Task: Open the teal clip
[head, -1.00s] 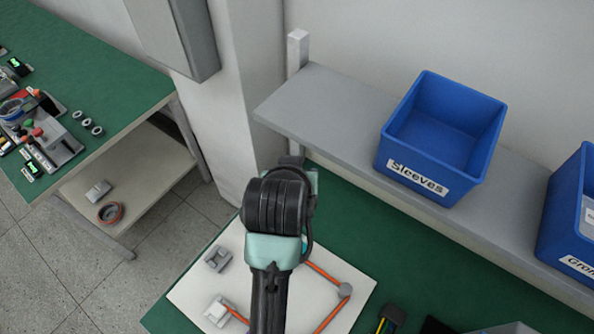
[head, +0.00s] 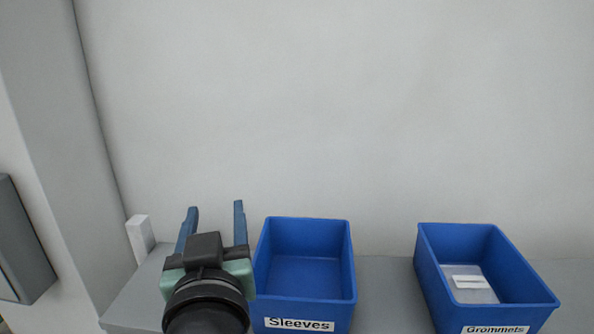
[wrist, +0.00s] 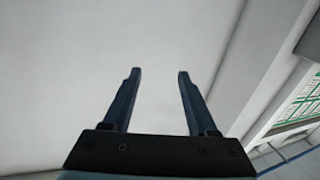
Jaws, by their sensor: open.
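My gripper (head: 215,215) is open and empty in the head view, raised in front of the wall above the grey shelf, just left of the Sleeves bin. In the wrist view my gripper (wrist: 155,75) shows its two blue fingers apart, with only pale wall between and beyond them. The teal clip is not in view in either current frame.
A blue Sleeves bin (head: 344,290) and a blue Grommets bin (head: 427,270) stand on the grey shelf (head: 385,290). A white post (head: 140,240) rises at the shelf's left end. A grey wall box (head: 20,245) is at far left. The wall above is bare.

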